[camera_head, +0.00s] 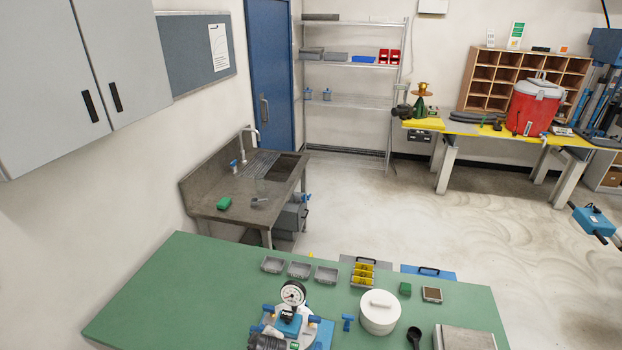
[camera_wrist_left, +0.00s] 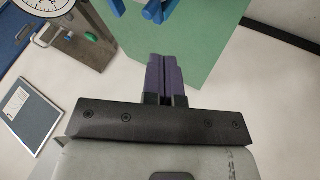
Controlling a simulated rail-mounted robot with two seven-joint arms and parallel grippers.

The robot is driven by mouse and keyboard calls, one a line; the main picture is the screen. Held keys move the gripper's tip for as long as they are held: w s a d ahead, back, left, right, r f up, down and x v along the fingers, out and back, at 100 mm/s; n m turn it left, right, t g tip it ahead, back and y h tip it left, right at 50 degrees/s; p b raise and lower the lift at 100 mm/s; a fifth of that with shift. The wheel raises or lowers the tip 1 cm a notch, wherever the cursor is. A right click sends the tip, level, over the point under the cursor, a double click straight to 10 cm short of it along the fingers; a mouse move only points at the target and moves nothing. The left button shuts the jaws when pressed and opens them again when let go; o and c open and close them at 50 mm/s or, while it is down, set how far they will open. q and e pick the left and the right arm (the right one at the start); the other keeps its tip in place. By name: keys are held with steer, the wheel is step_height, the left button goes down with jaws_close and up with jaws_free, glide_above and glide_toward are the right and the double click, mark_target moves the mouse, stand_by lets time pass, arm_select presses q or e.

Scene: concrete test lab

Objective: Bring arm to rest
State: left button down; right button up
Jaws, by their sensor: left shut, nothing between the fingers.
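My left gripper (camera_wrist_left: 163,62) shows in the left wrist view with its two dark purple fingers together and nothing between them. It is in front of the green tabletop (camera_wrist_left: 200,45) in that view; the gap to it cannot be judged. Blue handles (camera_wrist_left: 152,10) show just beyond the fingertips, apart from them in the picture. Neither gripper shows in the head view, and my right gripper is in no view.
The green table (camera_head: 160,300) holds a gauge device (camera_head: 292,295), a white lidded pot (camera_head: 380,312), small grey trays (camera_head: 300,270) and a black scoop (camera_head: 414,337). Its left part is bare. A sink unit (camera_head: 230,197) stands behind; a yellow-topped bench (camera_head: 465,128) is at back right.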

arm_select(q)
step_height(320, 180, up, 16)
steer(key=s+a+m+h, duration=0.1)
steer(key=m+h, duration=0.1)
steer(key=m, duration=0.8)
steer(key=s+a+r+m+t+h, duration=0.1)
steer(key=s+a+r+m+t, duration=0.15)
steer(key=s+r, duration=0.45)
steer(key=s+f+m+g, duration=0.1)
steer(key=s+f, duration=0.4)
steer(key=s, duration=0.6)
steer(key=s+f+m+g, duration=0.1)
steer(key=s+f, duration=0.4)
steer(key=s, duration=0.6)
steer(key=s+f+m+g, duration=0.1)
steer(key=s+f+g, duration=0.2)
steer(key=s, duration=0.9)
step_height(320, 180, down, 3)
steer(key=shift+a+r+g, duration=0.1)
steer(key=shift+a+g, duration=0.15)
steer(key=shift+g, duration=0.1)
